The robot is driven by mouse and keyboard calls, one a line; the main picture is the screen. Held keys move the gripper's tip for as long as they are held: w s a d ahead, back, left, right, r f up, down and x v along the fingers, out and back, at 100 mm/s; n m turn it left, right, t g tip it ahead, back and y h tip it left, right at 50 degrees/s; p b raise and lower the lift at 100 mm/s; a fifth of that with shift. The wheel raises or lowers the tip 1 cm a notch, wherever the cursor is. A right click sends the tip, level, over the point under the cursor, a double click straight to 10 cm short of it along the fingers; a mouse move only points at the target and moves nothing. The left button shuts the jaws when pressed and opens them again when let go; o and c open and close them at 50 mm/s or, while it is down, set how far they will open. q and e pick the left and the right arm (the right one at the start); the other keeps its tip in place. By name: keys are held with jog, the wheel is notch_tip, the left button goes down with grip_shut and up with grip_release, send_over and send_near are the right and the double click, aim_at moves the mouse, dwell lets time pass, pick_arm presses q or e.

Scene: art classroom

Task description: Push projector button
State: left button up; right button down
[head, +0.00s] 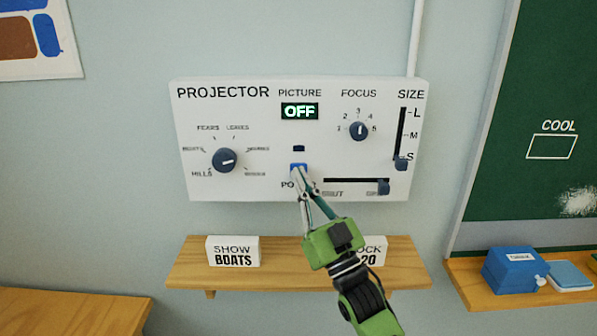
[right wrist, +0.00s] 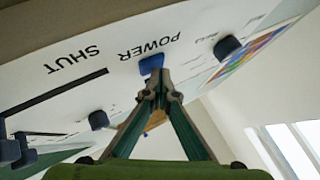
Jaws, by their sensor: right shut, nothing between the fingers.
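The white projector panel (head: 260,130) hangs on the wall, with a lit display (head: 300,111) that reads OFF. The blue power button (head: 298,167) is low in the middle of the panel, above the partly covered POWER label. My right gripper (head: 301,172) is shut and empty, with its fingertips at the button in the head view. In the right wrist view the blue button (right wrist: 151,64) shows just beyond the shut fingertips (right wrist: 154,76). I cannot tell whether they touch. My left gripper is not in view.
The panel also has a picture dial (head: 224,160), a focus dial (head: 358,131), a size slider (head: 401,164) and a shutter slider (head: 383,187). Below is a wooden shelf (head: 285,275) with a SHOW BOATS block (head: 233,251) and another block partly behind my arm. A chalkboard (head: 540,90) is on the right.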

jog(key=shift+s, duration=0.35)
jog(key=s+p, duration=0.3)
jog(key=s, duration=0.3)
dwell(0.5)
